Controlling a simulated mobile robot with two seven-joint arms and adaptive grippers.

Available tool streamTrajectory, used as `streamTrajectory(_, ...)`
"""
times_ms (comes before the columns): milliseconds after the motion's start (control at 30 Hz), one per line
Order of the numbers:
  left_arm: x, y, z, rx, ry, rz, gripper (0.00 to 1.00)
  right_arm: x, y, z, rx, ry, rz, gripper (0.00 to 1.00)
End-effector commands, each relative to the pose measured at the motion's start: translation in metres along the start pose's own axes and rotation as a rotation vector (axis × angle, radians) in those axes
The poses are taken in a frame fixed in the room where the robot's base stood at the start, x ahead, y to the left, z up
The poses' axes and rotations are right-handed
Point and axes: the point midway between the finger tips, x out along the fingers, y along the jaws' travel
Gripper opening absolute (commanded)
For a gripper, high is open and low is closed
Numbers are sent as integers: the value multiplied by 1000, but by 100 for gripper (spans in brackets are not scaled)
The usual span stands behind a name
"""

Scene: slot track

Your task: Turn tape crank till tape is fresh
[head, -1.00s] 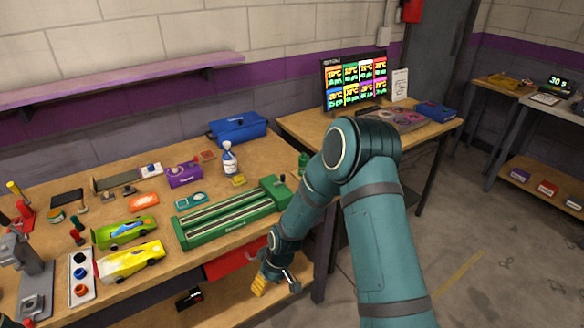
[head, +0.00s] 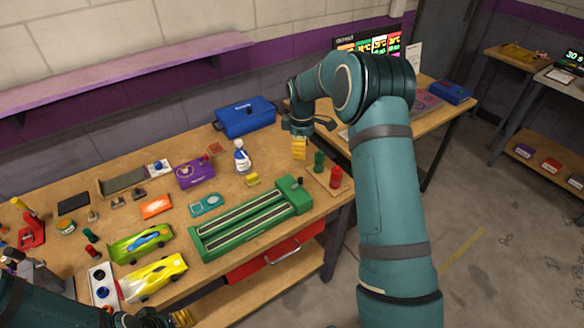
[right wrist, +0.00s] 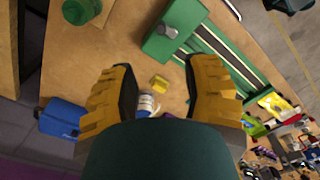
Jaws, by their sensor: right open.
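A green two-lane track block (head: 245,222) lies on the workbench, with dark strips along its lanes. A small grey crank or knob (right wrist: 167,31) sits on its raised end block, which also shows in the head view (head: 292,189). My right gripper (head: 300,148) is open and empty, above the bench beyond that end block, fingers pointing down. In the right wrist view its yellow fingers (right wrist: 158,88) are spread wide, apart from the crank. My left gripper (head: 182,317) shows only partly at the bottom edge; its jaws cannot be made out. The tape's condition cannot be told.
Green (head: 319,162) and red (head: 336,177) cylinders stand near the bench's right edge.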

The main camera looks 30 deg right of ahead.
Motion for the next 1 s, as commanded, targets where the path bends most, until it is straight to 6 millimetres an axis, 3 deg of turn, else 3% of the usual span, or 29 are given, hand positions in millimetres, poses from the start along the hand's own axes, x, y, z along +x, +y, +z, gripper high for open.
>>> streamTrajectory(233,-1,0,1,0,-1,0,47,21,0,0,0,-3,-3,48)
streamTrajectory(733,-4,1,0,0,0,1,47,113,0,0,0,-1,-1,48)
streamTrajectory(1000,-5,2,0,0,-1,1,47,136,0,0,2,0,0,48)
